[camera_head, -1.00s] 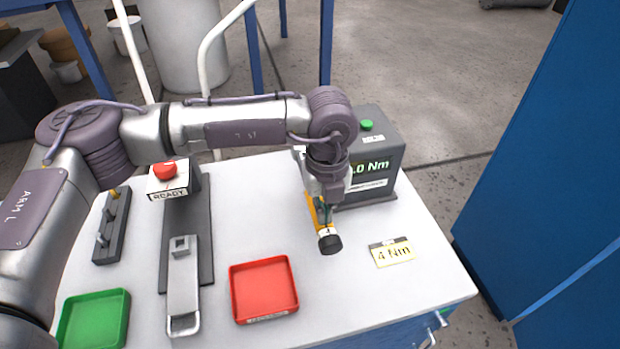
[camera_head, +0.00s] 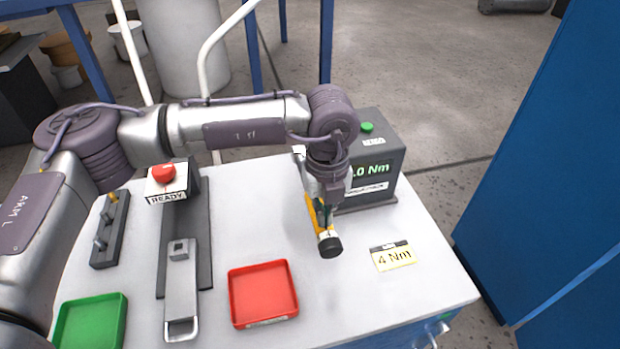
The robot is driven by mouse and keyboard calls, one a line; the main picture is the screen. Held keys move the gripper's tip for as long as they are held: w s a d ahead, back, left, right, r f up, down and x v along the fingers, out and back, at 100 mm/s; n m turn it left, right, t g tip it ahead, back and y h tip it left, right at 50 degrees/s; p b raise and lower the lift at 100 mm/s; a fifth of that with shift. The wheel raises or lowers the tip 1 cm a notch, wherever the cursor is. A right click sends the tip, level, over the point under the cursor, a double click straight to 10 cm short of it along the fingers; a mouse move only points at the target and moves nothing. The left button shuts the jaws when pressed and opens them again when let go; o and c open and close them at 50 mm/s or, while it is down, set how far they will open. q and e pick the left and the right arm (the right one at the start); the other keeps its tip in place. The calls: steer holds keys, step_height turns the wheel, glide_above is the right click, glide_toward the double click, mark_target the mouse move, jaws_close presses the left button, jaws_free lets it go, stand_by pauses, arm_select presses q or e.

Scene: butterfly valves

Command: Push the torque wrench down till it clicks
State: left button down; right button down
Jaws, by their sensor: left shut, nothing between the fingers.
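The torque wrench (camera_head: 330,246) has a yellow-orange shaft and a black end cap. It points from the tester towards the front of the white bench top. The grey torque tester (camera_head: 383,150) has a green button and a green display, partly hidden by my arm, that reads ".0 Nm". My left gripper (camera_head: 325,212) is shut with nothing between its fingers. It is over the wrench's shaft and hides part of it. I cannot tell whether it touches the wrench. My right gripper is not in view.
A "4 Nm" card (camera_head: 393,256) lies right of the wrench. A red tray (camera_head: 263,293) and a green tray (camera_head: 91,324) are at the front. A clamp fixture (camera_head: 181,285), a READY box with a red button (camera_head: 166,184) and a dark rack (camera_head: 110,230) stand left.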

arm_select(q)
steer(key=shift+r+p, duration=1)
steer(key=shift+r, duration=2.65)
